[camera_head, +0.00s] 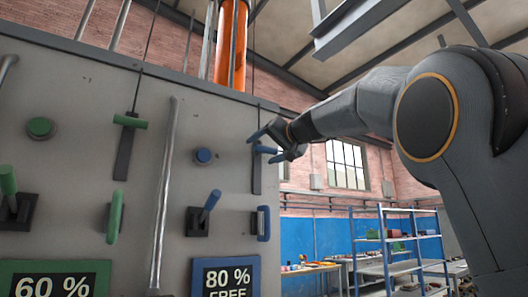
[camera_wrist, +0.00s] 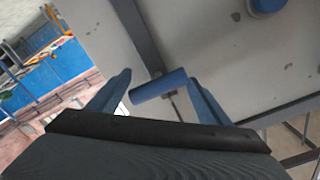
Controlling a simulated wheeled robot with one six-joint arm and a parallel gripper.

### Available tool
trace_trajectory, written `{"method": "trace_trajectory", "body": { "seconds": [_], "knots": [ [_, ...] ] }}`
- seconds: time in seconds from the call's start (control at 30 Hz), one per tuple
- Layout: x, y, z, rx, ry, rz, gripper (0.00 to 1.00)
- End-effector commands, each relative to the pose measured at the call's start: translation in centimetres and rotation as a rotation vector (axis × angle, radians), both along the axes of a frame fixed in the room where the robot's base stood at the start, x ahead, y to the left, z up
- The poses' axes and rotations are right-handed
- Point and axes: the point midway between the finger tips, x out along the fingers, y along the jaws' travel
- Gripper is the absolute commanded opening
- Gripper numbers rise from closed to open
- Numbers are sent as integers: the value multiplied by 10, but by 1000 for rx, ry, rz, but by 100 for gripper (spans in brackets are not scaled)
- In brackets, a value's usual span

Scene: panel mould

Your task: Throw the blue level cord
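The blue level cord's handle, a short blue bar (camera_head: 265,149), hangs across a dark vertical strip (camera_head: 257,176) at the right end of the grey panel. A thin cord runs above the strip. My gripper (camera_head: 269,146) is at this bar, with its blue fingers spread. In the wrist view the bar (camera_wrist: 160,86) lies crosswise between the open fingers of my gripper (camera_wrist: 160,78), in front of the dark strip. The fingers are not closed on it. I cannot tell whether either finger touches it.
The panel (camera_head: 75,115) also carries a blue button (camera_head: 204,156), a blue lever (camera_head: 209,206), a blue loop handle (camera_head: 264,223) and a green bar on another cord (camera_head: 130,121). A blue sign (camera_head: 226,277) reads 80 %. Shelving (camera_head: 400,240) stands behind at right.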

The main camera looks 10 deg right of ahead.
Motion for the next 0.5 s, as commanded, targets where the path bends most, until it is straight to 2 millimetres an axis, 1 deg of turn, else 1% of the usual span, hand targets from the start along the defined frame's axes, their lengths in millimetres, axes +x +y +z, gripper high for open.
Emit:
{"method": "trace_trajectory", "body": {
  "seconds": [0.3,0.5],
  "knots": [
    [-42,-22,-2,-1,-5,-5,72],
    [-61,-31,0,-1,-4,-4,72]
  ]
}}
